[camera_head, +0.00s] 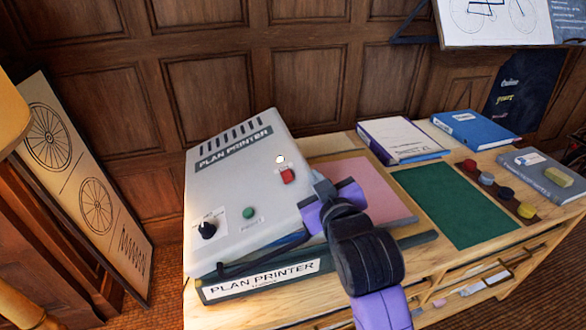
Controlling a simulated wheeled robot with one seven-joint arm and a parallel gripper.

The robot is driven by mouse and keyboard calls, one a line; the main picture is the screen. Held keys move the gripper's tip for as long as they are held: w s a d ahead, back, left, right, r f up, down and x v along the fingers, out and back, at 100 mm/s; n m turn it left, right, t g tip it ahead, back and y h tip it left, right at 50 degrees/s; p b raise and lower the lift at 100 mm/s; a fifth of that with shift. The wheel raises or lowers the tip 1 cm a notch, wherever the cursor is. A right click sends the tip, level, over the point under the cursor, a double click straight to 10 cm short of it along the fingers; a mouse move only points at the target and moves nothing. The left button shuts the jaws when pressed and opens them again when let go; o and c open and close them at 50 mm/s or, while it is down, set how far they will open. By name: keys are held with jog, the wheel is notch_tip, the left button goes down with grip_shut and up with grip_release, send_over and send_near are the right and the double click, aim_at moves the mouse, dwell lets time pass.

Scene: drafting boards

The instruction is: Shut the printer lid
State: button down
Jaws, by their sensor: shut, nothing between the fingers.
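The plan printer stands on the left part of the wooden cabinet top. Its pale grey lid (225,180) carries vents, a dark name strip, a black knob, a green button and a red switch. The lid slopes, and a narrow dark gap with some blue shows between its front right edge and the dark green base (212,292). A black handle bar runs along the front edge. My gripper (320,186) is at the lid's right edge, below the red switch, shut and empty. My wrist hides part of that edge; I cannot tell whether the fingers touch the lid.
Right of the printer lie a pink sheet (362,178), a green mat (452,203), a purple-and-white book (400,140) and a blue binder (476,130). Several small pots stand on a brown strip farther right. A framed wheel drawing (75,180) leans at left. Wood panelling closes off the back.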

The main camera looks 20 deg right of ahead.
jog(key=d+f+m+y+b, duration=0.1)
jog(key=d+f+m+b, duration=0.1)
jog(key=f, duration=0.6)
jog(key=shift+d+b, duration=0.35)
jog(key=shift+d, duration=0.45)
jog(key=shift+r, duration=0.1)
jog(key=s+r+p, duration=0.3)
jog(key=s+r, duration=0.3)
jog(key=s, duration=0.4)
jog(key=shift+a, duration=0.2)
